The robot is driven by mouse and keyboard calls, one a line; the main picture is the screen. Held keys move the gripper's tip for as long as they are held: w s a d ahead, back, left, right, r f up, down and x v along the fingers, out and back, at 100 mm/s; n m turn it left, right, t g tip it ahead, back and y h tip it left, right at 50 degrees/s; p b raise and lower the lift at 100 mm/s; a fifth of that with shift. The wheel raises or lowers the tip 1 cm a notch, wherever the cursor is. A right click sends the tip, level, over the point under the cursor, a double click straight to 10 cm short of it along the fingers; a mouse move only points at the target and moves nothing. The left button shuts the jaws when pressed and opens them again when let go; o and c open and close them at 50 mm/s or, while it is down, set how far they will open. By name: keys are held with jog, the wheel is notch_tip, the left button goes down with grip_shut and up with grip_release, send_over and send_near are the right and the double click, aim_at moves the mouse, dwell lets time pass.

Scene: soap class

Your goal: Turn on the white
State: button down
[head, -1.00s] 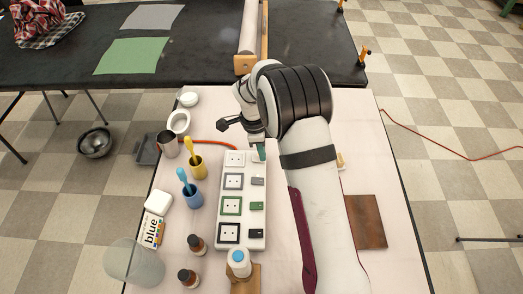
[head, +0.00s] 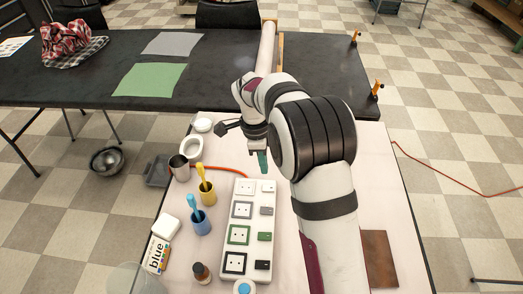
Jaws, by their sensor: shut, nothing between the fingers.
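The white power strip (head: 229,262) lies on the pale table, with sockets framed in white, grey, green and black from far to near. Each socket has a rocker switch to its right. The white switch (head: 268,187) is at the far end, beside the white socket (head: 246,187). I cannot tell from its tilt whether it is on. My gripper (head: 263,162) is shut and empty, its teal fingertips pointing down just beyond and above the white switch, apparently apart from it.
The grey (head: 266,211), green (head: 265,236) and black (head: 262,265) switches follow toward the near end. Yellow (head: 207,194) and blue (head: 200,222) cups stand to the left. A blue-topped bottle (head: 243,287) stands at the near end. A red cord (head: 225,168) runs behind.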

notch_tip(320, 180, up, 6)
send_over(272, 188)
jog(key=a, duration=0.3)
jog(key=shift+a+r, duration=0.15)
jog(key=d+f, duration=0.1)
jog(key=f, duration=0.3)
jog(key=d+f, duration=0.1)
jog(key=f, duration=0.4)
jog(key=d+f, duration=0.1)
jog(key=f, duration=0.4)
jog(key=shift+d, duration=0.1)
jog(key=shift+d+f, duration=0.1)
jog(key=shift+f, duration=0.1)
jog(key=shift+a, duration=0.2)
